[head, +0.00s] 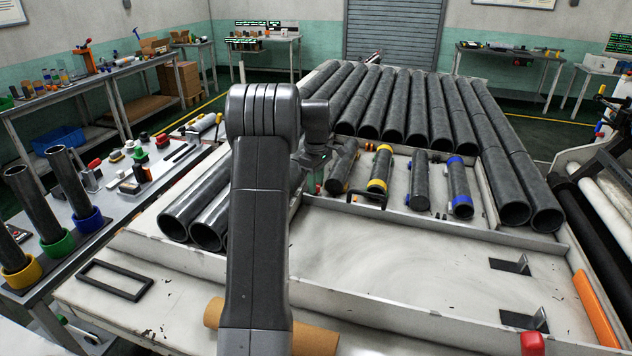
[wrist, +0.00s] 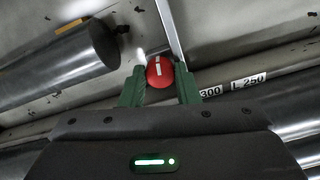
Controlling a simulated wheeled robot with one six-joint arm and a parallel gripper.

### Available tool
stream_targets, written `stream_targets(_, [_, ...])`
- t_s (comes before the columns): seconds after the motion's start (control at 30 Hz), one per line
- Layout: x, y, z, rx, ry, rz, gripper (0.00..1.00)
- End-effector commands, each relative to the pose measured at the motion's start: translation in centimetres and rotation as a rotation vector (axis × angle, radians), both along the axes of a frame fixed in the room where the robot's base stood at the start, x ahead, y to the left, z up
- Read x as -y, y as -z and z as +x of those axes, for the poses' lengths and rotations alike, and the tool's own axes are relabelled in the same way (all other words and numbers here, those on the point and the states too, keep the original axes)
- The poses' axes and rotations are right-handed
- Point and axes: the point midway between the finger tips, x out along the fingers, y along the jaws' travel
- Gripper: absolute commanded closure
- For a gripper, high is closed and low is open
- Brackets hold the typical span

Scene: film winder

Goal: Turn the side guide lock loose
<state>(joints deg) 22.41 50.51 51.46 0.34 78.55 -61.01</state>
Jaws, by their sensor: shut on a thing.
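The side guide lock is a round red knob (wrist: 159,72) with a white bar mark, seen in the wrist view. The white bar stands nearly upright in that picture. My gripper (wrist: 160,86) has its two green fingers on either side of the knob, shut on it. In the head view my own arm hides the knob and most of the gripper.
A scale strip (wrist: 249,83) reading 300 and L 250 lies right of the knob. A dark roll (wrist: 62,65) lies close on its left. Several dark tubes (head: 400,105) cover the table's back. The tray floor (head: 400,250) is mostly clear.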

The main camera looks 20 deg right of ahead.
Motion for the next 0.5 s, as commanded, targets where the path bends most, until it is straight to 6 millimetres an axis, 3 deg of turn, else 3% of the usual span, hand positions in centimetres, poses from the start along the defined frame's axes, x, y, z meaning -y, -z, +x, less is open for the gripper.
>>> stream_targets(0.5, [0.02, -0.20, 0.04, 0.015, -0.428, -0.011, 0.94])
